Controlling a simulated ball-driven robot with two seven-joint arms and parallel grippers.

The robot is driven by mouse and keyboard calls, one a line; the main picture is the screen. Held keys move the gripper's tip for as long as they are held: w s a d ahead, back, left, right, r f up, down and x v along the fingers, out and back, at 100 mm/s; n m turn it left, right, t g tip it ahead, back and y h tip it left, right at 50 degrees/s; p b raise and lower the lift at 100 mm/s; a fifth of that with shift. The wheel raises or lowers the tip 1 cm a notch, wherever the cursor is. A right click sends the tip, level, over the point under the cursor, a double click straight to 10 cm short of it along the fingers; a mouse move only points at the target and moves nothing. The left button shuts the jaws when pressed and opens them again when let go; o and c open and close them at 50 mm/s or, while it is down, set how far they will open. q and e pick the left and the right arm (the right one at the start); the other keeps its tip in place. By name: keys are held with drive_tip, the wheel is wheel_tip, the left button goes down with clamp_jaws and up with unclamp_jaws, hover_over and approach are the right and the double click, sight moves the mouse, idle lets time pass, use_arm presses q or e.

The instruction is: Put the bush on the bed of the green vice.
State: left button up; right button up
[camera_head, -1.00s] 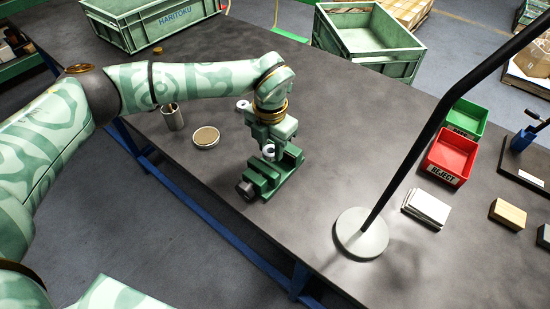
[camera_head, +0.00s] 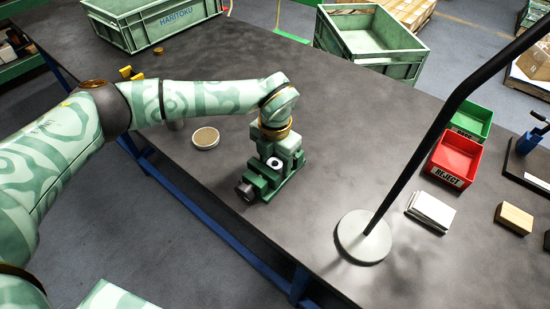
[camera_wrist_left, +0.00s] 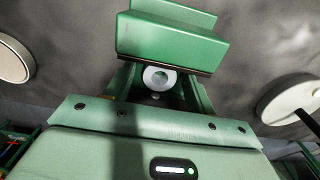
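The green vice (camera_head: 252,184) stands on the dark table with its screw end toward the lower left. My left gripper (camera_head: 277,152) points down over it and hides part of its jaws. The bush (camera_head: 274,163), a pale ring with a dark hole, shows at the gripper's lower end, at the vice. In the left wrist view the bush (camera_wrist_left: 160,78) sits between green parts, hole toward the camera. The gripper appears shut on it, though the finger contact is not clear. I cannot tell whether the bush touches the bed. My right gripper is not in view.
A pale round disc (camera_head: 205,138) lies left of the vice. A lamp base (camera_head: 363,237) with a slanting pole stands to the right. Red (camera_head: 455,160) and green (camera_head: 472,120) bins and a white stack (camera_head: 431,211) are farther right. Green crates (camera_head: 370,40) stand at the back.

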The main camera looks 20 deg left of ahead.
use_arm(q)
drive_tip(key=shift+r, duration=0.1)
wheel_tip(320, 180, up, 12)
drive_tip(key=p, duration=0.3)
drive_tip(key=shift+p, duration=0.3)
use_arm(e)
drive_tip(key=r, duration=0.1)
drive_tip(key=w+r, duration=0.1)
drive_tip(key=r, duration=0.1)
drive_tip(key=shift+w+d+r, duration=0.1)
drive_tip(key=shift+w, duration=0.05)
use_arm(q)
drive_tip(key=shift+a, duration=0.15)
idle(0.3)
